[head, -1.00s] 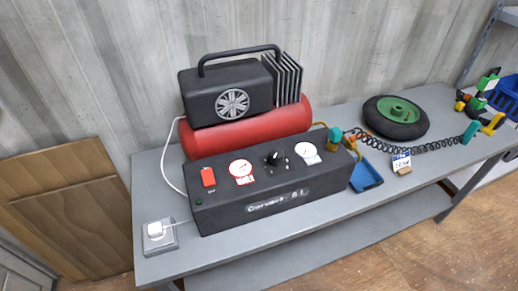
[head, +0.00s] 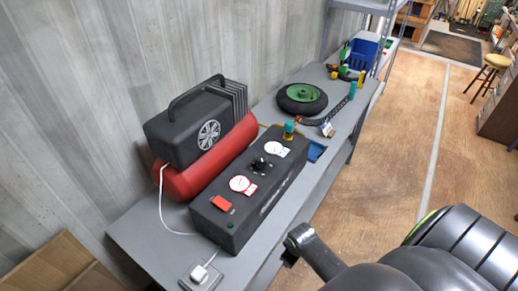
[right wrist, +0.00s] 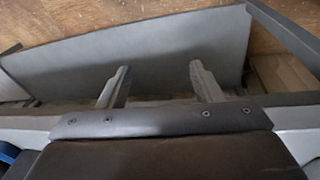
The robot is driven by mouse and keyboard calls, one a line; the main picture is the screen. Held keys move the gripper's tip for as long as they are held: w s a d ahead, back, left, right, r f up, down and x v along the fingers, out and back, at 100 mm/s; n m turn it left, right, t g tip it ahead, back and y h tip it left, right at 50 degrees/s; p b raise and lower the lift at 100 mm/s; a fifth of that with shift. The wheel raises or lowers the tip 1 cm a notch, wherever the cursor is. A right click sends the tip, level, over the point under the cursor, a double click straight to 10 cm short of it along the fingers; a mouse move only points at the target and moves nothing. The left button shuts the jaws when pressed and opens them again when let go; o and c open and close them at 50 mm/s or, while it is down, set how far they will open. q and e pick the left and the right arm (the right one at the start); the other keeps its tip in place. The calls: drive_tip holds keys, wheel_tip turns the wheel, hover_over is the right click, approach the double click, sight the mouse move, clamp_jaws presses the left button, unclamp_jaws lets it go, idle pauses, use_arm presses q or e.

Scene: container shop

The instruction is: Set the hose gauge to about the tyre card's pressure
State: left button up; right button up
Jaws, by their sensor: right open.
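The compressor's black control panel (head: 255,185) lies along the bench. It has a red switch (head: 222,202), two round white gauges, one near the switch (head: 239,183) and one at the far end (head: 274,148), and a black knob (head: 260,164) between them. The gauge readings are too small to tell. A black coiled hose (head: 340,110) lies near the wheel. A small white and blue card (head: 327,128) stands by it, its writing unreadable. My right gripper (right wrist: 160,82) is open and empty in the right wrist view, over the grey lower shelf. My left gripper is out of view.
The red tank (head: 190,180) and black motor (head: 190,125) stand behind the panel. A green-hubbed wheel (head: 302,98), a blue tray (head: 316,150) and a blue bin (head: 363,50) are farther along the bench (head: 145,235). A socket box (head: 201,278) sits at the near end.

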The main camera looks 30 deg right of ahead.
drive_tip(key=w+r+n+p, duration=0.1)
drive_tip(key=w+r, duration=0.3)
drive_tip(key=r, duration=0.4)
drive_tip(key=w+r+n+p, duration=0.2)
drive_tip(key=w+r, duration=0.1)
drive_tip(key=r, duration=0.5)
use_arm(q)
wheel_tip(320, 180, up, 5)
use_arm(e)
wheel_tip(320, 180, up, 23)
drive_tip(key=n+g+y, duration=0.1)
drive_tip(key=n+g, duration=0.1)
drive_tip(key=n, duration=0.6)
hover_over(261, 158)
wheel_tip(261, 158, down, 9)
drive_tip(key=b, duration=0.8)
drive_tip(key=shift+d+r, duration=0.1)
drive_tip(key=shift+r, duration=0.1)
wheel_tip(261, 158, down, 3)
drive_tip(key=shift+f+b, duration=0.1)
drive_tip(key=shift+b, duration=0.45)
wheel_tip(261, 158, down, 4)
drive_tip(key=shift+r+p, duration=0.2)
drive_tip(key=shift+p, duration=0.65)
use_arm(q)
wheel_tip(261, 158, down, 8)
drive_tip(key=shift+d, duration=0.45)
use_arm(e)
drive_tip(key=shift+f, duration=0.7)
drive_tip(key=shift+c, duration=0.5)
